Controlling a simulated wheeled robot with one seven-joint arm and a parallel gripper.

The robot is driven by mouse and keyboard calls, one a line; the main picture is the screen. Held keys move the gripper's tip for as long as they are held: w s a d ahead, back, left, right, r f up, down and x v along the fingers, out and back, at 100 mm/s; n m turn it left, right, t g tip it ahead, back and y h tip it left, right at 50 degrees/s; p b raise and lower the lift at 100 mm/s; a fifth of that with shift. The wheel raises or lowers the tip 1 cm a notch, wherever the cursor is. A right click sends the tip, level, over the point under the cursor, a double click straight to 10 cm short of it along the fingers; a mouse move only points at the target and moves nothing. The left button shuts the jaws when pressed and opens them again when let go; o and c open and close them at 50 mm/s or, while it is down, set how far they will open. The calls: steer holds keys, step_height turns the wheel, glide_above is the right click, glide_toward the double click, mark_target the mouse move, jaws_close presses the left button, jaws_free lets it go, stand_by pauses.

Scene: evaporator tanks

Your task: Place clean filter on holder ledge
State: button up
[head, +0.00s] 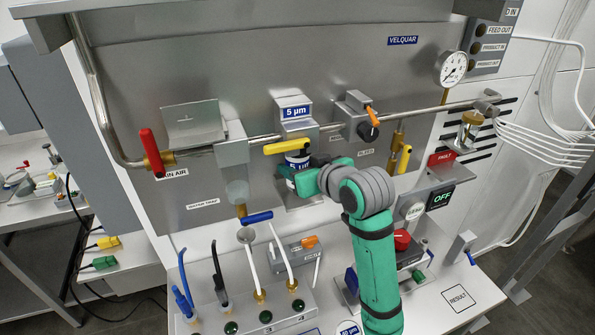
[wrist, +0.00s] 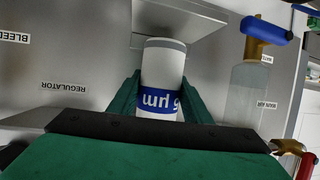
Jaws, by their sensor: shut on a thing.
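The clean filter is a white cylinder (wrist: 162,60) with a blue "5 µm" band, upside down in the wrist view. In the head view it (head: 297,160) shows partly below the yellow lever (head: 287,147). My gripper (wrist: 160,95) is shut on it, one green finger on each side. In the head view my gripper (head: 309,178) reaches in from the right. The filter holder (head: 295,110) bears a blue "5 µm" label above the lever.
A clear water trap bowl (head: 237,192) with a blue handle (head: 257,217) hangs left of the filter. A red lever (head: 151,153) is farther left. An orange-handled valve (head: 370,120) is at the right. Tubes (head: 253,270) stand on a block below.

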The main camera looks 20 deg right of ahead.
steer(key=shift+s+f, duration=0.15)
steer(key=shift+f, duration=0.55)
steer(key=shift+f, duration=0.1)
steer(key=o, duration=1.4)
steer(key=shift+s, duration=0.1)
steer(key=shift+c, duration=0.2)
